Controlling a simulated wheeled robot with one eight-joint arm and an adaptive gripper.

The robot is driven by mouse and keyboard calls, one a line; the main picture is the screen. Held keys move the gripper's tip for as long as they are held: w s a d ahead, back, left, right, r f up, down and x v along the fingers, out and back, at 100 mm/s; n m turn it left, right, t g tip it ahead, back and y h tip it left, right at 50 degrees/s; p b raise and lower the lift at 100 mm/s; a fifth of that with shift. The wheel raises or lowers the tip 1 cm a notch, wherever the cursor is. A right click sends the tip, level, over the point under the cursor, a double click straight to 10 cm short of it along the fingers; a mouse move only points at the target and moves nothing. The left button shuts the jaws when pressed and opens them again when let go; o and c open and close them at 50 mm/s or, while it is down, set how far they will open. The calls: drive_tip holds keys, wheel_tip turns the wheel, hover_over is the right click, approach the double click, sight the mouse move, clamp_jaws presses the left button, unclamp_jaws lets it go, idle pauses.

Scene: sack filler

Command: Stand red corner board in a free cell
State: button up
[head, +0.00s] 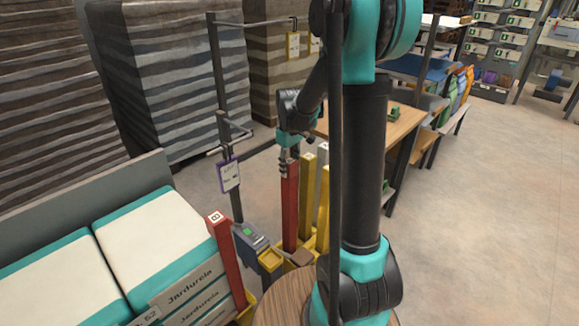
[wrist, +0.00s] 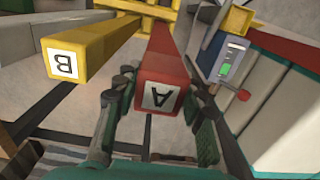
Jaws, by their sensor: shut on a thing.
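My gripper (head: 289,160) is shut on the top of a red corner board (head: 289,208), which hangs or stands upright below it. In the wrist view this red board (wrist: 166,65) carries the letter A and sits between both fingers. Its lower end is by the yellow rack (head: 270,258); I cannot tell whether it is inside a cell. The yellow rack also shows at the top of the wrist view (wrist: 146,8). A yellow board (head: 307,190) stands just right of the held board; a yellow board (wrist: 95,50) marked B shows in the wrist view.
Another red board (head: 226,258), marked B, stands beside the stacked sacks (head: 160,245). A device with a green screen (head: 252,240) is left of the held board. A wooden table (head: 400,122) is behind right. Floor at right (head: 480,220) is clear.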

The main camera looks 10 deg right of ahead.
drive_tip(key=shift+f, duration=0.1)
drive_tip(key=shift+f, duration=1.05)
drive_tip(key=o, duration=1.4)
drive_tip(key=shift+c, duration=0.2)
wheel_tip(320, 180, up, 12)
